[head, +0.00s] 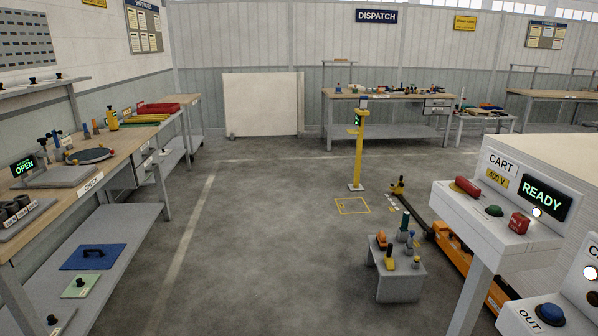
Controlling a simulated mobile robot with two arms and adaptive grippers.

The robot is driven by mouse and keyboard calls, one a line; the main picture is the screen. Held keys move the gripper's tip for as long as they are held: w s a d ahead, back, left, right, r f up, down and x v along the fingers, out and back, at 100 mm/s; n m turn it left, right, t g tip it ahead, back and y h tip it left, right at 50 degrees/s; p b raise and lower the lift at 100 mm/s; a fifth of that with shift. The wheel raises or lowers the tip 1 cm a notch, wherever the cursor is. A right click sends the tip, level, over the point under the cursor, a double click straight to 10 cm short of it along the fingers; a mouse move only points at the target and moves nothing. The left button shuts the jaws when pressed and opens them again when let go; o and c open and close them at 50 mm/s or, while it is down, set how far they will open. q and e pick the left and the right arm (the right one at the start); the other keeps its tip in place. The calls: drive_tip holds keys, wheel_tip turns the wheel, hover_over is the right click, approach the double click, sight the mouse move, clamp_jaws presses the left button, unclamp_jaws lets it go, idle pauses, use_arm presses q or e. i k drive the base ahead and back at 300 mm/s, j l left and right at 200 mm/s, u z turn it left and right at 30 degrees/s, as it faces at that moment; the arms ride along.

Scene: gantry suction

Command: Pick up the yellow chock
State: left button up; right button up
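A small grey stand (400,285) on the floor at the lower right carries several small items. Among them are an orange-yellow block (381,240) at the back left and a small yellow piece with a dark top (389,262) at the front. Another yellow-orange object with a dark part (398,189) is on the floor farther back. None is clear enough to tell for certain which is the yellow chock. Neither of my grippers is in view.
A cart console (497,210) reading READY stands right of the stand, with a low orange unit (471,262) beside it. A yellow post (358,150) stands beyond. A workbench (110,160) lines the left. The middle floor (250,250) is clear.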

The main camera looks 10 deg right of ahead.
sight(389, 260)
drive_tip(key=i+z, duration=0.1)
drive_tip(key=i, duration=1.8)
drive_tip(key=i+z, duration=0.3)
drive_tip(key=i, duration=0.2)
drive_tip(key=i+z, duration=0.3)
drive_tip(key=i, duration=0.15)
drive_tip(key=i+j+z, duration=0.3)
drive_tip(key=i, duration=0.2)
drive_tip(key=i+j+z, duration=0.3)
drive_tip(key=i, duration=0.15)
drive_tip(key=l, duration=0.1)
